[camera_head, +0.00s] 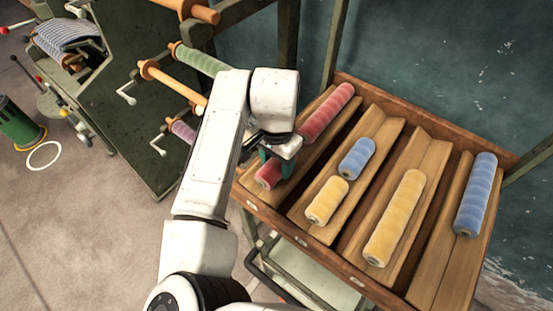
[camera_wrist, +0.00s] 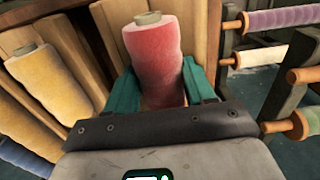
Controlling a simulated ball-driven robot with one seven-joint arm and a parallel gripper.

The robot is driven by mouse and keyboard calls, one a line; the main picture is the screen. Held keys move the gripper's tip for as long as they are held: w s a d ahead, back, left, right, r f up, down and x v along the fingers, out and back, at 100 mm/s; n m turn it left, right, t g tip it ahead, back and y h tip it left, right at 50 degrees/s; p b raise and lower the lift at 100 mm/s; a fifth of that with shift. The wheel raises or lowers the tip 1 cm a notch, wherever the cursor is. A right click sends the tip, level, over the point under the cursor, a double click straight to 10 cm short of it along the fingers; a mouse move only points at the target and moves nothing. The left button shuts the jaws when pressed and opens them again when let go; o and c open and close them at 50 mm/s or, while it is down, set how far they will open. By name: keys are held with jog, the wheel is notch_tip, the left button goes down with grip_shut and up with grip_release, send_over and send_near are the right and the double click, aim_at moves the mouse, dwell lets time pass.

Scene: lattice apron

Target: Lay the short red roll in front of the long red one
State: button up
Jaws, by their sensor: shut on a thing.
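The short red roll (camera_head: 268,175) is at the front end of the leftmost trough of the wooden rack. The long red roll (camera_head: 328,112) lies behind it in the same trough, with my gripper (camera_head: 277,158) and wrist partly covering the space between them. My gripper is shut on the short red roll; in the wrist view its teal fingers (camera_wrist: 161,90) press on both sides of the roll (camera_wrist: 153,50). I cannot tell whether the roll rests on the trough or hangs just above it. The long red roll is not seen in the wrist view.
The second trough holds a short yellow roll (camera_head: 327,200) and a short blue roll (camera_head: 357,158). A long yellow roll (camera_head: 395,217) and a long blue roll (camera_head: 475,195) fill troughs further right. A dark green machine (camera_head: 120,110) with rolls on pegs stands left.

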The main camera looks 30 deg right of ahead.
jog(key=shift+f, duration=0.3)
jog(key=o, duration=1.1)
jog(key=shift+r, duration=0.1)
notch_tip(320, 180, up, 13)
jog(key=b, duration=0.1)
jog(key=shift+b, duration=0.3)
